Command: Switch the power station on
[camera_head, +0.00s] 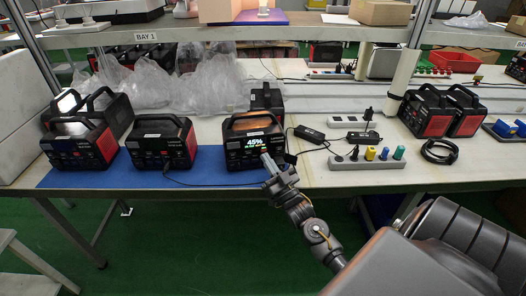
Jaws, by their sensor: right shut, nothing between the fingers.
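A black and red power station (252,139) with a carry handle stands on the right part of the blue mat (216,177). Its front screen (254,143) is lit and reads 45%. My right gripper (268,160) is shut and empty, with its fingertips at the lower right of that station's front, just below the screen. I cannot tell whether the tips touch the front panel, and they hide part of it. My left gripper is not in view.
Two similar stations (163,145) (80,148) stand to the left on the mat, screens dark. A power strip (368,160) with coloured plugs, black adapters (309,134) and cables lie to the right. More stations (425,112) stand at the far right. Clear plastic bags (200,85) lie behind.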

